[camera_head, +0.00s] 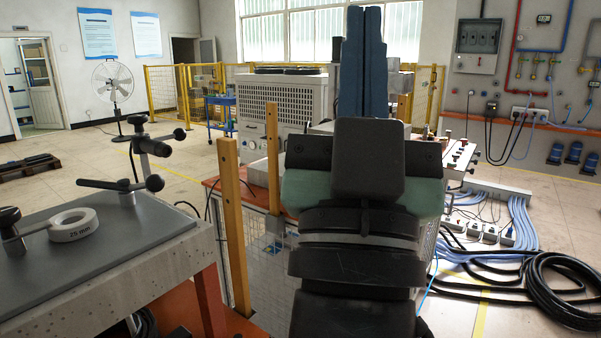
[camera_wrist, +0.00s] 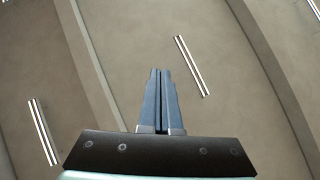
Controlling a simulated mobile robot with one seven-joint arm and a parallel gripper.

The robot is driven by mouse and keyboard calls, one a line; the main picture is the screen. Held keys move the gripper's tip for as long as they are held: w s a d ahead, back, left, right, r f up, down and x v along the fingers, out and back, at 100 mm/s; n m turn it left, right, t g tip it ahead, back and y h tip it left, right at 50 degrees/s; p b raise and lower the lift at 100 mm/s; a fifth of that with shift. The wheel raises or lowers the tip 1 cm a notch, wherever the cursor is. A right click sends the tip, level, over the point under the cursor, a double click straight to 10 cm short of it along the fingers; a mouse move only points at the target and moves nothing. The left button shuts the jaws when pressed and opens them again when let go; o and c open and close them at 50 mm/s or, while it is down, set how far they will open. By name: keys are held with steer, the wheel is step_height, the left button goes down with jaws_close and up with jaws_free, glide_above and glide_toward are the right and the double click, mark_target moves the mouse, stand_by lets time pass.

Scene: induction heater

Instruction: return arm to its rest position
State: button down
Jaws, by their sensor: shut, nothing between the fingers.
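My gripper (camera_head: 363,12) stands in front of the head camera with its blue fingers pointing up. The fingers are together with nothing between them. In the wrist view my gripper (camera_wrist: 159,72) points toward the ceiling (camera_wrist: 120,40), which has bright strip lights. The gripper touches nothing in either view. My dark arm links hide part of the bench and machine behind them.
A grey-topped table (camera_head: 80,265) at the left holds black clamp handles (camera_head: 120,185) and a white ring (camera_head: 73,225). Wooden posts (camera_head: 235,225) stand beside my arm. A large vented machine (camera_head: 285,105) is behind. Black cable coils (camera_head: 560,290) lie on the floor at right.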

steer(key=s+a+r+n+y, duration=0.2)
steer(key=s+a+n+y, duration=0.1)
steer(key=s+a+y, duration=0.2)
step_height(320, 180, up, 20)
steer(key=w+p, duration=0.1)
steer(key=p, duration=2)
steer(key=shift+d+r+m+h, duration=0.2)
steer(key=shift+m+h, duration=0.1)
steer(key=shift+m, duration=0.1)
